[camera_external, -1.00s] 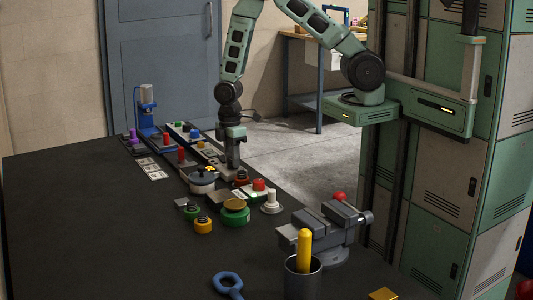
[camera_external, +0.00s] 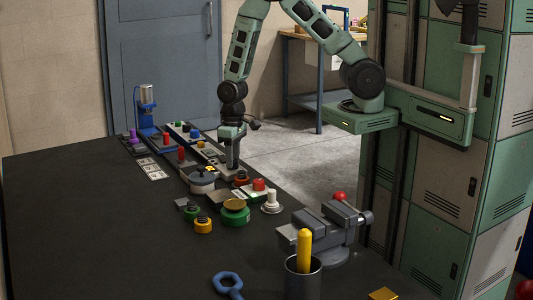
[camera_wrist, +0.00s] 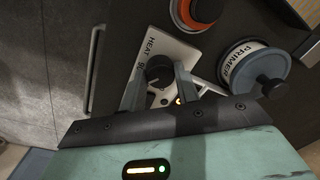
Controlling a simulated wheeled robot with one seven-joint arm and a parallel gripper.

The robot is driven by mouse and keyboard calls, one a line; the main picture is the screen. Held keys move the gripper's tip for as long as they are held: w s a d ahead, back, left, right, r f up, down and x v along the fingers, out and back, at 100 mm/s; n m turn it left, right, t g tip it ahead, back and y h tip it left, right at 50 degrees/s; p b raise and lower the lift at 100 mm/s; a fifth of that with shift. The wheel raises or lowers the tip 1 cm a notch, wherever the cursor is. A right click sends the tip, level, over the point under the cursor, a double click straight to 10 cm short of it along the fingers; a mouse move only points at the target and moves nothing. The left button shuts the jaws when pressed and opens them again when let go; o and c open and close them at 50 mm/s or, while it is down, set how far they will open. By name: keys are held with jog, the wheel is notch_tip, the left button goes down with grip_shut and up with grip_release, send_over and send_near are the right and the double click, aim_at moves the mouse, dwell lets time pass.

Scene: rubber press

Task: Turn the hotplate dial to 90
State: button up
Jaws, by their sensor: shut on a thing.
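The hotplate's pale control plate (camera_wrist: 158,41) shows in the wrist view, with HEAT printed on it and part of a number starting with 9 beside the dial. The round dark dial (camera_wrist: 160,66) sits between the two fingers of my gripper (camera_wrist: 158,80), which is shut on it. The fingers hide part of the dial, and I cannot read its exact setting. In the external view my gripper (camera_external: 234,160) points down at the right edge of the dark table, and the dial is hidden beneath it.
A PRIMER pot (camera_wrist: 254,69) with a dark knob stands close on the right in the wrist view. An orange-ringed part (camera_wrist: 198,10) is just above the plate. A vise (camera_external: 325,232) and a cup (camera_external: 303,279) stand nearer. The table's left part is clear.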

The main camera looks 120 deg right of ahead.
aim_at(237, 159)
jog(key=m, duration=0.6)
jog(key=shift+m, duration=0.4)
dwell(0.4)
jog(key=o, duration=1)
jog(key=shift+c, duration=0.2)
jog(key=shift+r, duration=0.1)
notch_tip(237, 159, up, 17)
jog(key=s+p, duration=0.1)
jog(key=shift+r+p, duration=0.15)
jog(key=shift+p, duration=0.25)
